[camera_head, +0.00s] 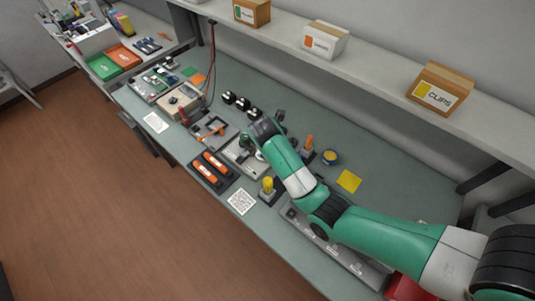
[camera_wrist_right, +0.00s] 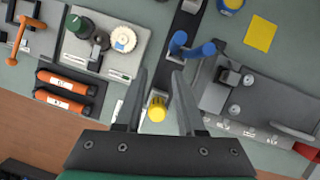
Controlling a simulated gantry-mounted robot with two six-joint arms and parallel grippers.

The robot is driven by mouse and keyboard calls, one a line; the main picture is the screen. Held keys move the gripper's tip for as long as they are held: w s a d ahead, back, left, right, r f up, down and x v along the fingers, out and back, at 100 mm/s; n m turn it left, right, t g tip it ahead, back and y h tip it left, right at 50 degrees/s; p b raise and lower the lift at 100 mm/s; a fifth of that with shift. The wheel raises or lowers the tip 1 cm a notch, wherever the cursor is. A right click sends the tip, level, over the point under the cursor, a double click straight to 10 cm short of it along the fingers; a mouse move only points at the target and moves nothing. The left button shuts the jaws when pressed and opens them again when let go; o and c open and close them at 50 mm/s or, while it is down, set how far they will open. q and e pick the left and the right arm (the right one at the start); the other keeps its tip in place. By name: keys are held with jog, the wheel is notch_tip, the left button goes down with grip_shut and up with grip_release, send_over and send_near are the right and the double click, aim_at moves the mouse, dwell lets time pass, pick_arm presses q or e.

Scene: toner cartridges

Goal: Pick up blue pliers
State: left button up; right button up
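The blue pliers (camera_wrist_right: 193,47) show in the right wrist view as two blue handles pointing up from a dark holder strip. In the head view I cannot make them out; my right arm covers that area. My right gripper (camera_wrist_right: 160,73) is open and empty, its two dark fingers apart. The handles lie just beyond and to the right of its fingertips in the right wrist view. A yellow-handled tool (camera_wrist_right: 157,110) shows between the fingers, below them; it also stands in the head view (camera_head: 267,186). My left gripper is not in view.
An orange-handled tool (camera_head: 308,143) and a blue-and-yellow can (camera_head: 330,157) stand beyond my right arm. A yellow note (camera_head: 348,181) lies on the bench. Orange cartridges (camera_head: 217,165) lie in a dark tray. A shelf with boxes (camera_head: 440,88) runs along the back.

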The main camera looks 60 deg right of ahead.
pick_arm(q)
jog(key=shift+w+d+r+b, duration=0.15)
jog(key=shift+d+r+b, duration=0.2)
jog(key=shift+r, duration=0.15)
pick_arm(e)
jog(key=shift+m, duration=0.3)
jog(key=d+f, duration=0.1)
jog(key=s+d+f, duration=0.1)
jog(key=d, duration=0.1)
jog(key=d+f, duration=0.1)
jog(key=d, duration=0.1)
jog(key=shift+s+d+f, duration=0.15)
jog(key=shift+s+f, duration=0.15)
jog(key=shift+f, duration=0.05)
jog(key=b+x, duration=0.2)
jog(key=x, duration=0.3)
jog(key=shift+s+d+f, duration=0.1)
jog(key=shift+f, duration=0.2)
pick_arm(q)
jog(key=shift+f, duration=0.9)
pick_arm(e)
grip_shut()
jog(key=shift+r, duration=0.1)
